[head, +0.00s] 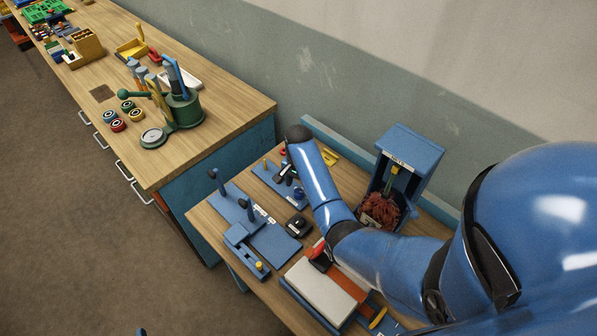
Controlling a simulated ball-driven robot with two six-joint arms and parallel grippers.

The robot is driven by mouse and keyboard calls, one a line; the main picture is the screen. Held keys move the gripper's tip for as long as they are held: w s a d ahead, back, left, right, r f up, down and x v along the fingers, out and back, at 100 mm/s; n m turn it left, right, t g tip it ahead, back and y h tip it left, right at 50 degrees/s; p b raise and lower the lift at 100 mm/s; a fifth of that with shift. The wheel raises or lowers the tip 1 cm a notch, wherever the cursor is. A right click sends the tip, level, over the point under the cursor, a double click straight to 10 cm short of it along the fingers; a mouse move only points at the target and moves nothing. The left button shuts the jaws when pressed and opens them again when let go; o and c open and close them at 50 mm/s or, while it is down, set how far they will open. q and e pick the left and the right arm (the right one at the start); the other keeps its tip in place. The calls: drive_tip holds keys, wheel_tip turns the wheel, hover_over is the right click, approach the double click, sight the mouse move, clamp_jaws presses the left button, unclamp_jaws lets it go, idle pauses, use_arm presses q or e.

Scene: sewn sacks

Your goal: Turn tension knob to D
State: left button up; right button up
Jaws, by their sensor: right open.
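My right arm comes in from the right and reaches over the small wooden table. Its gripper (285,171) is open, small and dark, just left of the wrist. It is over or beside a small blue fixture (262,174) with a yellow-topped post. A red part shows close to the gripper. I cannot make out a tension knob or a letter D; the gripper and forearm cover part of this fixture. I cannot tell whether the fingers touch anything. My left gripper is not in view.
A blue plate with two uprights (232,205) and a black box (298,225) are nearby. A blue bin (412,150) holds reddish scraps (381,209). A pale block (322,292) lies in front. A long bench (215,105) carries a green press (184,108).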

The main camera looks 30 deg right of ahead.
sight(298, 192)
wheel_tip(298, 192, up, 8)
drive_tip(key=b, duration=0.1)
drive_tip(key=shift+f, duration=0.25)
drive_tip(key=shift+s+f, duration=0.1)
idle(0.4)
